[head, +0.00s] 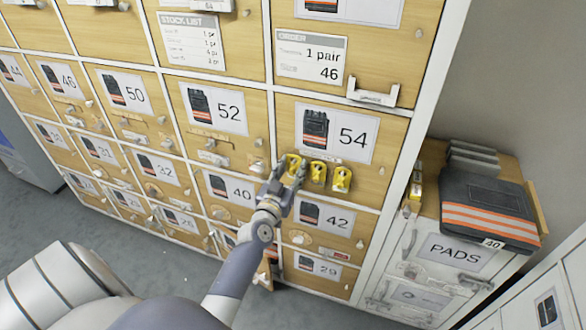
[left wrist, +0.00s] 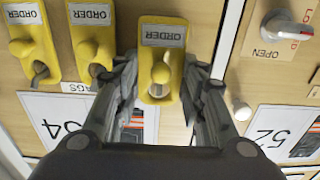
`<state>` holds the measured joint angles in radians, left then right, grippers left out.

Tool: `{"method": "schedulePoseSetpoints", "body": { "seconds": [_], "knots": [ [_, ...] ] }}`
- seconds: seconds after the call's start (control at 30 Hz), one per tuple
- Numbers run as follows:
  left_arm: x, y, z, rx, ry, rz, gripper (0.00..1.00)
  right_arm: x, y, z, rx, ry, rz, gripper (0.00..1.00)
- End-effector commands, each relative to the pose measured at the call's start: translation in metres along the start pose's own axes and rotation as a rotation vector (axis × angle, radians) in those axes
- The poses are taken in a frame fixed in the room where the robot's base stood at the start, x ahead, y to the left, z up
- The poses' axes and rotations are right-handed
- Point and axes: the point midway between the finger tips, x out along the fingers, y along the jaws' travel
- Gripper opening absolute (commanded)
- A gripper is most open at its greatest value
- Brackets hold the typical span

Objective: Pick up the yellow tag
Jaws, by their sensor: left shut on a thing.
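Three yellow tags marked ORDER hang in a row on the locker front below the 54 label. My left gripper (head: 290,172) is shut on the leftmost yellow tag (head: 294,161). In the left wrist view this held tag (left wrist: 163,34) is between the fingers of my left gripper (left wrist: 160,88), with its knob and lower part showing. It still appears to be against the locker front. The middle tag (head: 318,172) and the right tag (head: 341,179) hang free; they also show left of the fingers in the left wrist view. My right gripper is out of view.
An order card (head: 311,56) reads 1 pair, 46. Small knobs and handles stick out from the numbered locker doors. Grey floor (head: 110,240) is clear at the left.

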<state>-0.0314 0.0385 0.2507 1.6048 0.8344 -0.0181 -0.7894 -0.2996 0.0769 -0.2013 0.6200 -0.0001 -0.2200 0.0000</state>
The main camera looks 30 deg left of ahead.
Motion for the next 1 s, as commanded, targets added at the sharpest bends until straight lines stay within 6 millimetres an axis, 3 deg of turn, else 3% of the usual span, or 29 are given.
{"method": "schedulePoseSetpoints", "body": {
  "seconds": [0.4, 0.6, 0.8, 1.0],
  "knots": [
    [-0.101, 0.000, 0.003, 0.002, -0.004, 0.001, 0.25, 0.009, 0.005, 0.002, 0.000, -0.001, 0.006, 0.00],
    [-0.141, 0.000, 0.003, 0.001, -0.004, 0.001, 0.25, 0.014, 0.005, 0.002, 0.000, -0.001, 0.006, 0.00],
    [-0.162, 0.000, 0.001, 0.000, -0.001, 0.001, 0.25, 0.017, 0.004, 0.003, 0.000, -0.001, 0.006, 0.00],
    [-0.168, 0.000, 0.000, 0.000, 0.000, 0.001, 0.25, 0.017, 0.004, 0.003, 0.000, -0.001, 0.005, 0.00]
  ]
}}
